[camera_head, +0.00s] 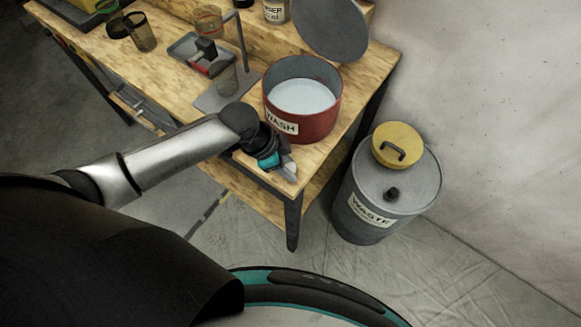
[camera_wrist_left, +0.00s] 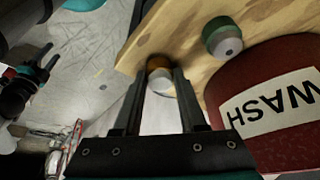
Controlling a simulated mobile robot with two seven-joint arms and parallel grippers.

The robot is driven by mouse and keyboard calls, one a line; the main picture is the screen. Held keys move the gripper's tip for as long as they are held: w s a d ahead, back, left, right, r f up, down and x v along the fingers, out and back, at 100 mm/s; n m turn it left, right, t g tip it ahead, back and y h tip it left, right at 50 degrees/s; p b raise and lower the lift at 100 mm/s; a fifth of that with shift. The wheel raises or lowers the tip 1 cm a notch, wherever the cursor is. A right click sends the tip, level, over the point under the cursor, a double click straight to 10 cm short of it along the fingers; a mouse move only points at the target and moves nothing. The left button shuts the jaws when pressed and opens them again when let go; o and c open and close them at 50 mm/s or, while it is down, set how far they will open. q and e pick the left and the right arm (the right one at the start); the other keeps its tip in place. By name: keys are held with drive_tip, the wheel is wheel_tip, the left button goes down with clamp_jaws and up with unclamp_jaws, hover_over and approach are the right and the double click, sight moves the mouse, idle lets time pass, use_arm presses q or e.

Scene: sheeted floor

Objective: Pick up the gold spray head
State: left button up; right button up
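The gold spray head (camera_wrist_left: 159,62) shows in the left wrist view as a gold-brown body with a pale round face, at the edge of the wooden table. My left gripper (camera_wrist_left: 163,74) has its two fingers apart, one on each side of it. I cannot tell whether they touch it. In the head view my left gripper (camera_head: 278,160) is at the table's front corner, below the red wash pot, and the spray head is hidden there. My right gripper is not clear; a dark part with teal at the wrist view's left edge may be mine.
The red wash pot (camera_head: 303,125) stands close beside my left gripper. A green spray head (camera_wrist_left: 221,36) lies on the table near it. A grey waste drum (camera_head: 370,222) with a yellow lid (camera_head: 397,137) stands to the right. Cups and a small stand (camera_head: 215,98) are farther left.

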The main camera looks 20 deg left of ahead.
use_arm(q)
clamp_jaws()
idle(0.3)
